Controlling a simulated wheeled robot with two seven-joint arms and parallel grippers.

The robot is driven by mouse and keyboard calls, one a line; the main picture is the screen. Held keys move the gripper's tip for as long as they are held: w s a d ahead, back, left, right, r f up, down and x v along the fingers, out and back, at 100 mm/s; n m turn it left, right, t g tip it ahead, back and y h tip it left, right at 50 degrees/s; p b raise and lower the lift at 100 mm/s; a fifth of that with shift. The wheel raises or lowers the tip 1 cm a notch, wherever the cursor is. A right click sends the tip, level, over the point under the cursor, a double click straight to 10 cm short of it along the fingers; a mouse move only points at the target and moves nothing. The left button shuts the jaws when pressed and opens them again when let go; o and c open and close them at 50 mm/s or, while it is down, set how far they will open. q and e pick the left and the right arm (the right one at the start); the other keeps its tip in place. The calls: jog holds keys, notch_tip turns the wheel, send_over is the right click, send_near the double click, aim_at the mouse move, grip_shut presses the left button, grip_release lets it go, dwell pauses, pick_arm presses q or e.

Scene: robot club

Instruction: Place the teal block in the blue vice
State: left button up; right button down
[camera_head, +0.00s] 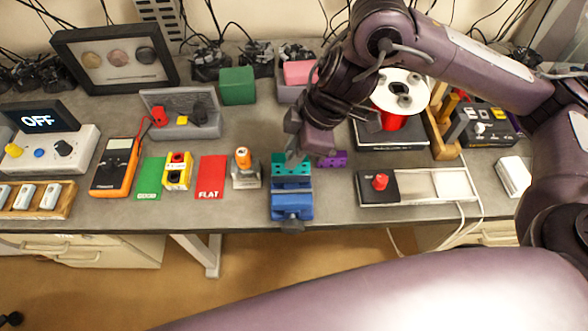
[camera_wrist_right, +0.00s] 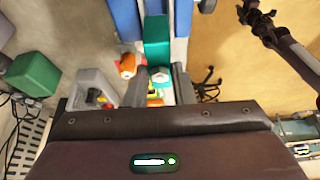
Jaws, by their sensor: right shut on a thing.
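The teal block (camera_head: 285,168) is at the top end of the blue vice (camera_head: 292,204) in the head view. My right gripper (camera_head: 297,156) reaches down from above and is shut on the block. In the right wrist view the teal block (camera_wrist_right: 157,40) shows beyond the fingertips of my right gripper (camera_wrist_right: 160,76). Blue parts of the vice (camera_wrist_right: 127,20) show on both sides of it. I cannot tell whether the block touches the vice jaws or is held just above them. My left gripper is not in view.
A purple block (camera_head: 332,159) lies close to the right of the vice. An orange-topped grey stand (camera_head: 246,176) and a red FLAT card (camera_head: 211,177) are to its left. The table's front edge is near the vice.

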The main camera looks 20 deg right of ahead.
aim_at(294, 172)
notch_tip(294, 172, down, 3)
jog(key=shift+f, duration=0.1)
notch_tip(294, 172, down, 3)
jog(key=shift+r+b, duration=0.1)
jog(key=shift+b, duration=0.5)
jog(key=shift+f, duration=0.4)
jog(key=shift+f, duration=0.6)
jog(key=c, duration=1.2)
grip_release()
jog(key=shift+c, duration=0.2)
